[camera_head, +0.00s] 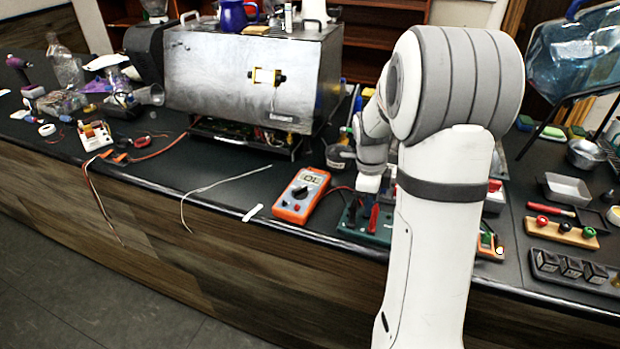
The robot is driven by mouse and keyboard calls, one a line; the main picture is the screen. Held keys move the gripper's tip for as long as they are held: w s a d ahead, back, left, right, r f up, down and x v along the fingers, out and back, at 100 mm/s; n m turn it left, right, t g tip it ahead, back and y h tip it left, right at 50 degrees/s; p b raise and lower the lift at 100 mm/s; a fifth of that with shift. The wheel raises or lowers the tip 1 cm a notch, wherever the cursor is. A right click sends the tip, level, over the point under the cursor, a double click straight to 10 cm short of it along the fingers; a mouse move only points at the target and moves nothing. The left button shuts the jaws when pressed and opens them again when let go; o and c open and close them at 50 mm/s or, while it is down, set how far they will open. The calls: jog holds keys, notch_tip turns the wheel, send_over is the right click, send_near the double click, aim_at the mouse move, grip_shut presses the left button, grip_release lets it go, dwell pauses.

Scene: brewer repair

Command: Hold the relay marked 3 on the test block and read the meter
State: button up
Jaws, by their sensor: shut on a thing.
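The orange meter (301,194) lies on the dark counter left of my arm. Its display shows characters that look like "OL". A red lead runs from it toward the green test block (352,228), which sits near the counter's front edge. Red and dark upright parts show on the block. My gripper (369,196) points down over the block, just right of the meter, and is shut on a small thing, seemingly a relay. My arm hides most of that thing and the block's right part. No number 3 can be read, and contact with the block cannot be made out.
A metal brewer (250,78) stands behind the meter. Several black blocks (570,266) sit in a holder at the right, near a wooden strip (561,233) with coloured knobs. A grey tray (567,188) lies behind them. Loose wires (226,182) cross the counter's left-middle part.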

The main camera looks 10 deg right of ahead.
jog(key=shift+r, duration=0.1)
jog(key=shift+r+p, duration=1.45)
jog(key=shift+r, duration=1)
